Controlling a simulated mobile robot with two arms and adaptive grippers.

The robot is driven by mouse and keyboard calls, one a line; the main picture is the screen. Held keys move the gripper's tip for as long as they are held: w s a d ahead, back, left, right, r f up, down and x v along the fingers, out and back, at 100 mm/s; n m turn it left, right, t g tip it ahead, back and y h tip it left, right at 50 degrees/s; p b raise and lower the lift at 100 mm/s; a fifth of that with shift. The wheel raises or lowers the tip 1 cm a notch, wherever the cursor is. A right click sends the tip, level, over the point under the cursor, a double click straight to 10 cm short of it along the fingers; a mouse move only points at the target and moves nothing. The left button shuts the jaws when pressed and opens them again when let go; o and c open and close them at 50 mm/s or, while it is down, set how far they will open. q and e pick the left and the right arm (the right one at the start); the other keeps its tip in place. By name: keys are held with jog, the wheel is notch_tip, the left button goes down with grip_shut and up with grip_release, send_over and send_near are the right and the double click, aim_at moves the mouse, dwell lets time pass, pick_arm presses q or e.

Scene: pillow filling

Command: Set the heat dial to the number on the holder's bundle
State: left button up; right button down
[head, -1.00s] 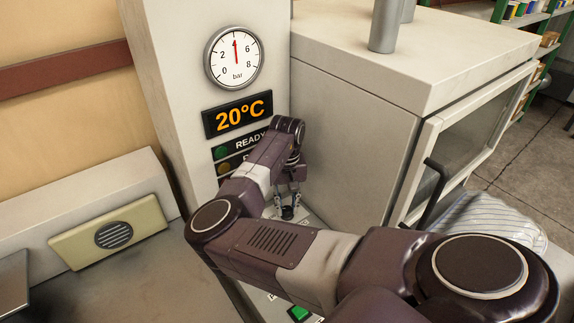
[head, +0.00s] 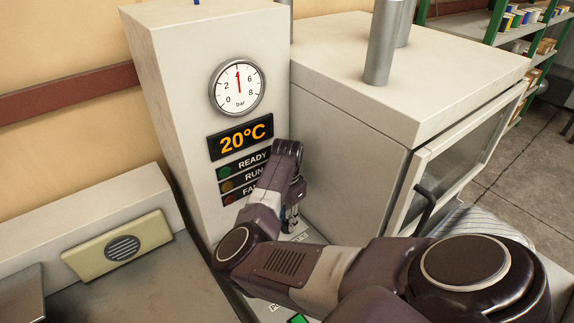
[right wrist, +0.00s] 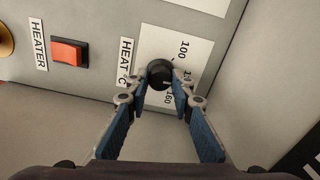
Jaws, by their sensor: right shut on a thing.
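The heat dial (right wrist: 159,73) is a small black knob on a white scale plate marked "HEAT °C". The scale figures 100 and 160 show in the right wrist view; others are partly covered by the fingers. A pale mark on the knob faces the lower side, but its exact setting is hard to tell. My right gripper (right wrist: 170,88) is shut on the dial, its blue-padded fingers on either side. In the head view my right gripper (head: 291,221) is partly hidden by my arm. The bundle and its number are not visible. My left gripper is not in view.
A display (head: 240,138) reads 20°C, below a bar gauge (head: 237,88). A red heater switch (right wrist: 69,53) sits left of the dial in the wrist view. A white cabinet (head: 350,130) stands close to my right arm. A green button (head: 297,319) shows at the bottom.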

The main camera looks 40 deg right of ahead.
jog(key=m, duration=0.2)
jog(key=shift+m+p, duration=0.3)
jog(key=shift+m, duration=0.1)
jog(key=m, duration=0.3)
jog(key=shift+m+p, duration=0.3)
jog(key=m, duration=0.6)
jog(key=c, duration=1.7)
grip_release()
jog(key=shift+o, duration=0.2)
